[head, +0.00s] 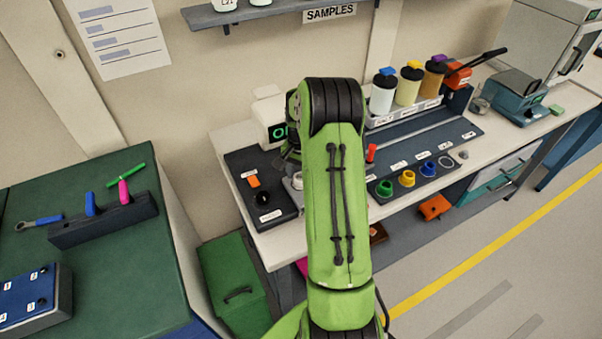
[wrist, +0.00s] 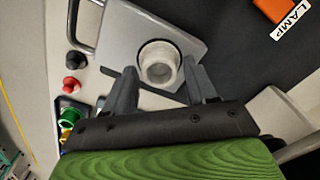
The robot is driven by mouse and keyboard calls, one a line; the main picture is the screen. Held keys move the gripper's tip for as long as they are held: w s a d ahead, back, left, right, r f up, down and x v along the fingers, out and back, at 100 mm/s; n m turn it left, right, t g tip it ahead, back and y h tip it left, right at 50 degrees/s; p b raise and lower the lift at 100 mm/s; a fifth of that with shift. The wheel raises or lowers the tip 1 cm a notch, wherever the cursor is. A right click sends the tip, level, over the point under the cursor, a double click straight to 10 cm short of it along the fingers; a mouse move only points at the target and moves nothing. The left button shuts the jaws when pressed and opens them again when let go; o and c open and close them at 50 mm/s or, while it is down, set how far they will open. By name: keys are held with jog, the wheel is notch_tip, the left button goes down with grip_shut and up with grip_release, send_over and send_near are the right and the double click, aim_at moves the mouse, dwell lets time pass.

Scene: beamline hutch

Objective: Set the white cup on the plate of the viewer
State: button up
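The white cup (wrist: 160,64) stands upright on a light grey plate (wrist: 121,42) in the wrist view, with its open top facing the camera. The plate lies beside the dark surface that carries the orange lamp switch (wrist: 283,8). My gripper (wrist: 162,78) is open, with one finger on each side of the cup near its lower edge in the picture. Narrow gaps seem to show between fingers and cup; I cannot tell whether either touches.
Coloured rings (head: 407,178) sit along the bench front, with lidded jars (head: 408,88) behind. A display box (head: 272,121) stands at the bench's back left. Open floor lies right.

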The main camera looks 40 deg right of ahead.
jog(key=shift+o, duration=0.7)
notch_tip(320, 180, up, 16)
jog(key=p, duration=0.2)
jog(key=shift+f, duration=0.15)
